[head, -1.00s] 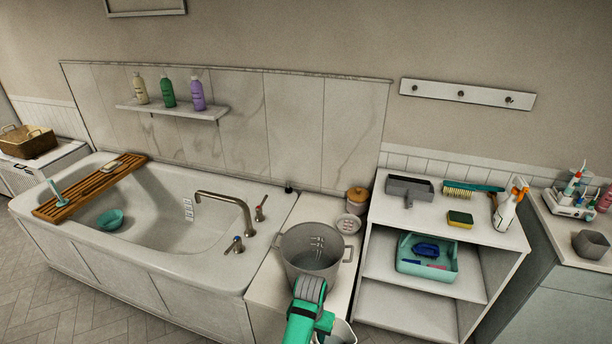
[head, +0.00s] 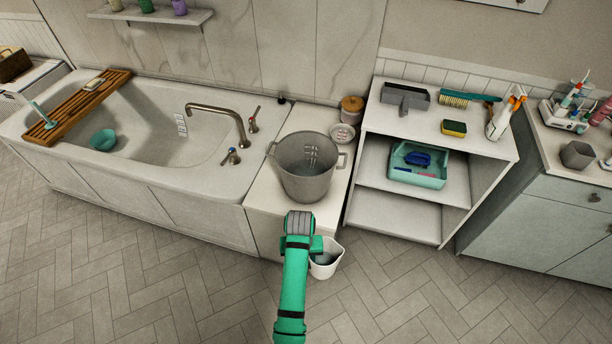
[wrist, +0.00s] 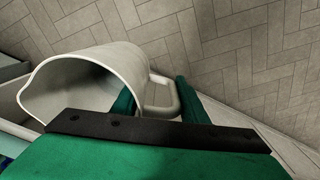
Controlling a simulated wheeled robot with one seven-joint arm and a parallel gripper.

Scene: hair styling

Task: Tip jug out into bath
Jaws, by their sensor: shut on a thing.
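The jug (head: 327,262) is pale and wide-mouthed, in front of the shelf unit's left side in the head view. My gripper (head: 316,247) is shut on its handle. In the wrist view the jug (wrist: 85,85) is large at the left, its mouth facing left, and its handle (wrist: 160,97) lies between my fingers (wrist: 157,100). The head view shows a grey-blue inside; I cannot tell how much it holds. The white bath (head: 75,160) stands to the left, apart from the jug, with a tap (head: 225,112) at its right end.
A grey two-handled pot (head: 308,185) stands on the ledge between bath and shelf unit, just behind my gripper. A wooden rack (head: 75,105) crosses the bath's left part, and a teal bowl (head: 103,140) sits inside the bath. The floor in front is clear.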

